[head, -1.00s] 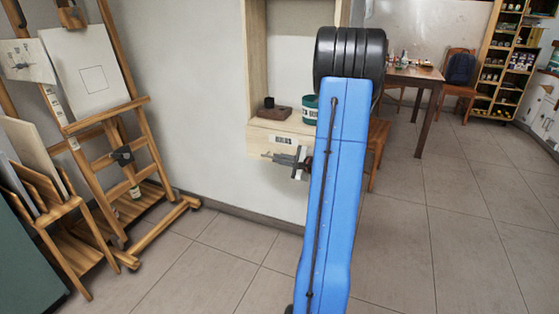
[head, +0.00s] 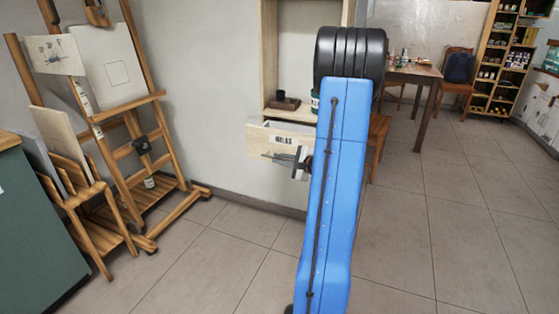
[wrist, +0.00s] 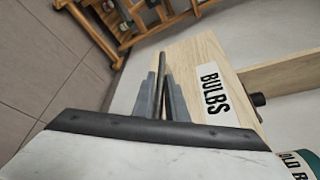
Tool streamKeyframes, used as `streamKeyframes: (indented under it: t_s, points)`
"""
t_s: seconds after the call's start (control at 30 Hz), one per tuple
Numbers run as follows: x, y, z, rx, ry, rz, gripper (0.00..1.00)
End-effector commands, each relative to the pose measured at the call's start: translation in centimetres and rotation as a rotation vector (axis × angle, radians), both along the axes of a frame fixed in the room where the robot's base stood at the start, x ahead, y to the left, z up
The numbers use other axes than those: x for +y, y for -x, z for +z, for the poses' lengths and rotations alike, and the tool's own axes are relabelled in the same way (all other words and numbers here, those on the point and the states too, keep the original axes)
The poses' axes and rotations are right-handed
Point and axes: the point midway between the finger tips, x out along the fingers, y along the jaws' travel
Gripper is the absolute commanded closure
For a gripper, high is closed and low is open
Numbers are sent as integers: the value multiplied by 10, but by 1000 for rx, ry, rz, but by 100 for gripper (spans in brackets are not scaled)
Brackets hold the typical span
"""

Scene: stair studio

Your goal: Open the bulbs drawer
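The bulbs drawer (head: 257,138) is a pale wooden drawer in the wall shelf unit, with a white BULBS label. In the head view it stands out from the unit, and a strip of its inside shows behind the front. In the wrist view its front (wrist: 190,65) and label (wrist: 213,90) are close by. A thin dark bar handle (wrist: 162,60) runs between my gripper's fingers (wrist: 161,90), which look closed around it. In the head view my gripper (head: 284,157) is at the drawer front, partly hidden by my blue arm.
A dark item on a brown block (head: 283,103) and a teal can (head: 315,103) stand on the shelf above the drawer. An easel (head: 140,120) and a wooden rack (head: 85,205) are at left. A table (head: 413,74) stands behind at right. The tiled floor (head: 450,230) is clear.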

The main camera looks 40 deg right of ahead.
Motion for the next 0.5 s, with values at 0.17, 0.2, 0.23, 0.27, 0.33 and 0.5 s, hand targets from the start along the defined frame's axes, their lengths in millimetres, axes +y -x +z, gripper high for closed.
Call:
streamKeyframes:
  t_s: [0.17,0.2,0.23,0.27,0.33,0.5]
  points:
    - [0,0,0,0,0,0,72]
    - [0,0,0,0,0,0,72]
    - [0,0,0,0,0,0,72]
    - [0,0,0,0,0,0,72]
    - [0,0,0,0,0,0,72]
    - [-1,10,2,0,0,-1,72]
